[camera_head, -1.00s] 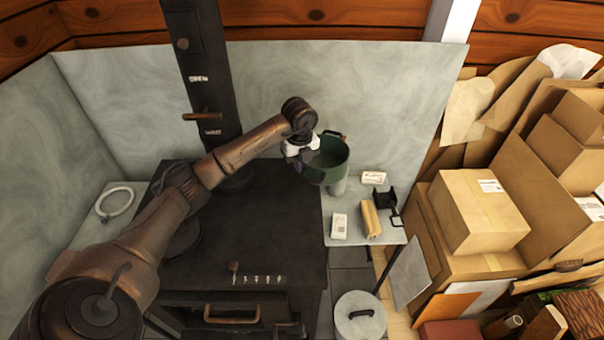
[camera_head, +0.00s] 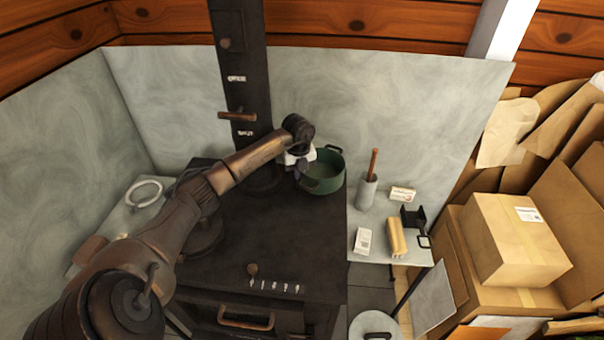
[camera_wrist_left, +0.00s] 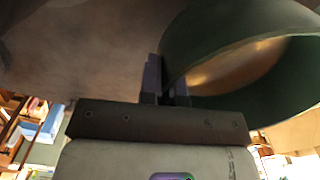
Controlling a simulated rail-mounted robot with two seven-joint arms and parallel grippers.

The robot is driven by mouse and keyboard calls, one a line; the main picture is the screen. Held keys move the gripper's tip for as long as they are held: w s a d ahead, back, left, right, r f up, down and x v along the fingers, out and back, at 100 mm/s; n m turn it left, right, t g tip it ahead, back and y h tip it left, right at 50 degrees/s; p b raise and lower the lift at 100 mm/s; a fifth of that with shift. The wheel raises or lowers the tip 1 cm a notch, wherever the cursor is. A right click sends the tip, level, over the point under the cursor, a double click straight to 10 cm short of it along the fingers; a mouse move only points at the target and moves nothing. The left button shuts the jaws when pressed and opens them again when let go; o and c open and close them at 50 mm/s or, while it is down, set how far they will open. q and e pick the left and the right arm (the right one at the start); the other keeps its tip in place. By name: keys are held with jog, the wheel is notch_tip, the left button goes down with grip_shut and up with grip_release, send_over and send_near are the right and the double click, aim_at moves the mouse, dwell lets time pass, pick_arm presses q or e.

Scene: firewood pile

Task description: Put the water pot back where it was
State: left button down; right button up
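The water pot (camera_head: 325,182) is dark green with an open top. In the head view it is at the back right corner of the black stove (camera_head: 270,235); I cannot tell if it rests on the top or hangs just above. My left gripper (camera_head: 304,167) is at the pot's left side. In the left wrist view my gripper's fingers (camera_wrist_left: 165,80) are closed on the wall of the pot (camera_wrist_left: 285,95) at its rim. The pot looks roughly upright. My right gripper is not in view.
A grey side table (camera_head: 375,242) right of the stove holds a cup with a stick (camera_head: 367,190), small boxes and a yellowish roll (camera_head: 397,238). A stovepipe (camera_head: 240,80) rises behind. Cardboard boxes (camera_head: 515,240) fill the right. The stove's front middle is clear.

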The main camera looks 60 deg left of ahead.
pick_arm(q)
jog(key=shift+f+b, duration=0.45)
jog(key=shift+f, duration=1.4)
jog(key=shift+f, duration=0.1)
jog(key=c, duration=1.7)
grip_release()
jog(key=shift+f, duration=0.1)
jog(key=o, duration=0.4)
jog(key=shift+r+p, duration=0.75)
jog(key=shift+r, duration=3.15)
